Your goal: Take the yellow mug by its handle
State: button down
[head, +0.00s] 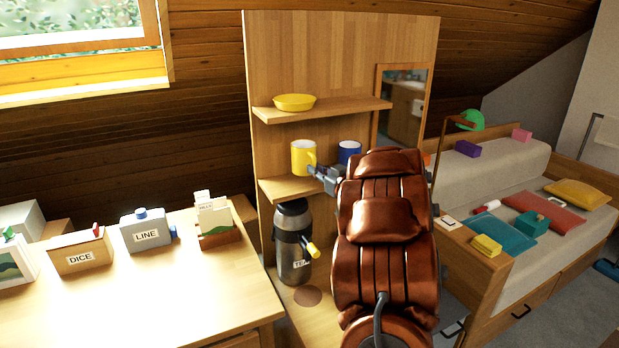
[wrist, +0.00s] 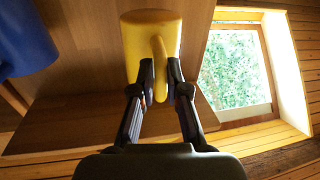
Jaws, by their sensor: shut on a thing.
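The yellow mug (head: 302,156) is upright at the lower shelf of the wooden shelf unit, in the head view. In the wrist view the mug (wrist: 138,40) is at the top middle, with its handle (wrist: 160,62) facing me. My gripper (wrist: 160,80) has its two dark fingers on either side of the handle and is shut on it. In the head view my gripper (head: 324,174) reaches the mug's right side. I cannot tell whether the mug's base touches the shelf.
A blue mug (head: 349,151) stands close on the right. A yellow bowl (head: 294,102) sits on the upper shelf (head: 350,107) above. A grey flask (head: 292,245) stands below the lower shelf (head: 282,189). A desk with several boxes is at the left.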

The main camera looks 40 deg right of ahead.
jog(key=s+d+r+b, duration=0.1)
jog(key=s+d, duration=0.3)
jog(key=s, duration=0.9)
jog(key=shift+r, duration=0.2)
